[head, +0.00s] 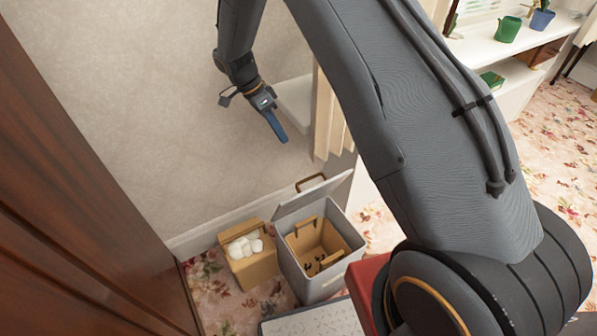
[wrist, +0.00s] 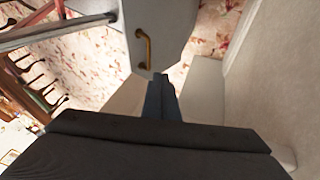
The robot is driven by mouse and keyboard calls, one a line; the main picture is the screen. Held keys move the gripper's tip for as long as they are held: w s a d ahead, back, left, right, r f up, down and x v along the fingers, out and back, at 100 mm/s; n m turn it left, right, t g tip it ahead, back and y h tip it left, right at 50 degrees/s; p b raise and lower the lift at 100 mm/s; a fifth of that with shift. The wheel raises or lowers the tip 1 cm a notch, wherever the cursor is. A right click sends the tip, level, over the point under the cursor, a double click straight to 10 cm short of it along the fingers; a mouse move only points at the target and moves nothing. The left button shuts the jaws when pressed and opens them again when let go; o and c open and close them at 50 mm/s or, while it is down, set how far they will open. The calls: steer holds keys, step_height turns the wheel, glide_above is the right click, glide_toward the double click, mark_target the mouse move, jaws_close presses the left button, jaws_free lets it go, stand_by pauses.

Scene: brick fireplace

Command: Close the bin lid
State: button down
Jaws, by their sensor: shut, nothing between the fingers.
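The grey bin (head: 300,278) stands on the floor. Its lid (head: 313,197) is raised and tilted up at the far edge, so the bin is open. A brass handle (head: 310,181) shows at the lid's upper edge. In the wrist view a pale panel that looks like the lid (wrist: 165,22) bears a brass handle (wrist: 145,49). My gripper (head: 277,128) hangs above and left of the lid in the head view, clear of it, with blue fingers shut and empty. In the wrist view its fingers (wrist: 160,88) point toward the panel's handle end.
A brown box with handles (head: 322,239) sits inside the bin. A tan box (head: 255,270) with white balls stands left of the bin. A wall lies behind, dark wood furniture (head: 70,200) at left, a light grey mat (head: 312,322) in front, a red object (head: 366,285) right.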

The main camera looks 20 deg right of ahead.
steer(key=s+p+x, duration=0.2)
steer(key=p+x, duration=0.2)
steer(key=x, duration=0.9)
steer(key=shift+s+r, duration=0.25)
steer(key=shift+s, duration=0.1)
steer(key=shift+a, duration=0.1)
